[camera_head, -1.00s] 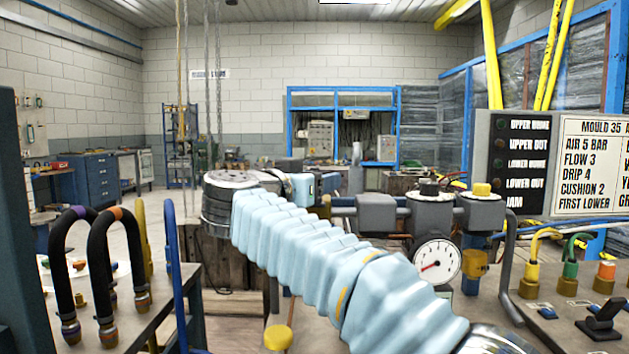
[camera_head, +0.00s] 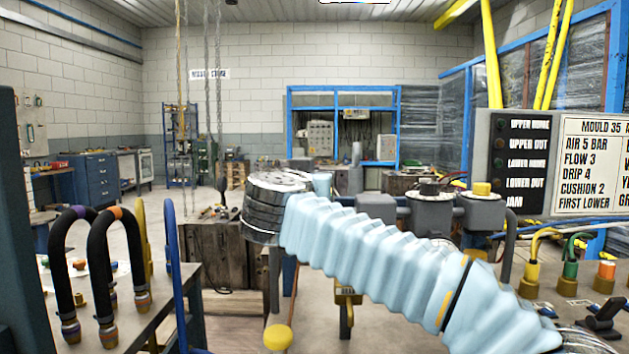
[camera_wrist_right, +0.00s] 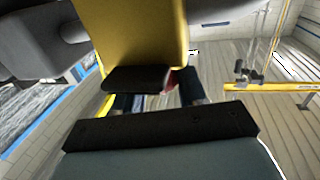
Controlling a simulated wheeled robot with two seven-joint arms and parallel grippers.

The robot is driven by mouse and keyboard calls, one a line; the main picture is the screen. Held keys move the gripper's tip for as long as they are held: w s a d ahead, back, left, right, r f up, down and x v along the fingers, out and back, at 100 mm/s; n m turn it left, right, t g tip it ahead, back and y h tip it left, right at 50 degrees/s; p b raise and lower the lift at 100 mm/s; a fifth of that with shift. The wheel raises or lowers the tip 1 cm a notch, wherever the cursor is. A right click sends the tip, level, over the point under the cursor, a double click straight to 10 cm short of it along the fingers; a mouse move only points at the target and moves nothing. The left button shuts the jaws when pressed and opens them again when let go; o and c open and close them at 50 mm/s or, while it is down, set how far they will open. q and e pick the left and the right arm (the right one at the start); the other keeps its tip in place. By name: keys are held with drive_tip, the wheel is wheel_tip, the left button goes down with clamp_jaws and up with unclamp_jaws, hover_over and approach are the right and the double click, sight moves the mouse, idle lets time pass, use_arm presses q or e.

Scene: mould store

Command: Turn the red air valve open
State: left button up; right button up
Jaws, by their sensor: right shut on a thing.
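My right arm, in a pale blue sleeve, crosses the head view from the lower right to the centre; its gripper is hidden there. In the right wrist view my right gripper (camera_wrist_right: 156,95) is shut, with a small sliver of red, apparently the red air valve (camera_wrist_right: 172,79), showing between its dark fingers. Most of the valve is hidden, so its angle cannot be told. A yellow block (camera_wrist_right: 135,35) stands just beyond the fingers. The grey air unit (camera_head: 432,212) shows behind my sleeve in the head view. My left gripper is not in view.
A sign panel (camera_head: 515,165) stands at the right above yellow and green hose fittings (camera_head: 570,272). Bent black hoses (camera_head: 100,270) stand on the left bench. A yellow knob (camera_head: 278,337) is low in the centre. The floor between the benches is partly open.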

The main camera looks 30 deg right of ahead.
drive_tip(key=n+t+y, duration=0.2)
drive_tip(key=y, duration=0.1)
drive_tip(key=n+t+y, duration=0.1)
drive_tip(key=n+y, duration=0.1)
drive_tip(key=y, duration=0.1)
drive_tip(key=shift+d+n+t, duration=0.15)
drive_tip(key=shift+n+t, duration=0.15)
drive_tip(key=shift+t, duration=0.1)
drive_tip(key=n+y, duration=0.2)
drive_tip(key=y, duration=0.1)
drive_tip(key=n+t+y, duration=0.1)
drive_tip(key=n+y, duration=0.1)
drive_tip(key=y, duration=0.1)
drive_tip(key=shift+a+y, duration=0.2)
drive_tip(key=shift+y, duration=0.1)
drive_tip(key=shift+n+y, duration=1.2)
drive_tip(key=shift+y, duration=0.7)
drive_tip(key=shift+f+n+y, duration=0.1)
drive_tip(key=shift+n+y, duration=0.2)
drive_tip(key=o, duration=0.9)
drive_tip(key=v, duration=0.7)
drive_tip(key=b+v, duration=0.1)
drive_tip(key=v, duration=0.5)
drive_tip(key=shift+s+d, duration=0.25)
drive_tip(key=shift+s, duration=0.1)
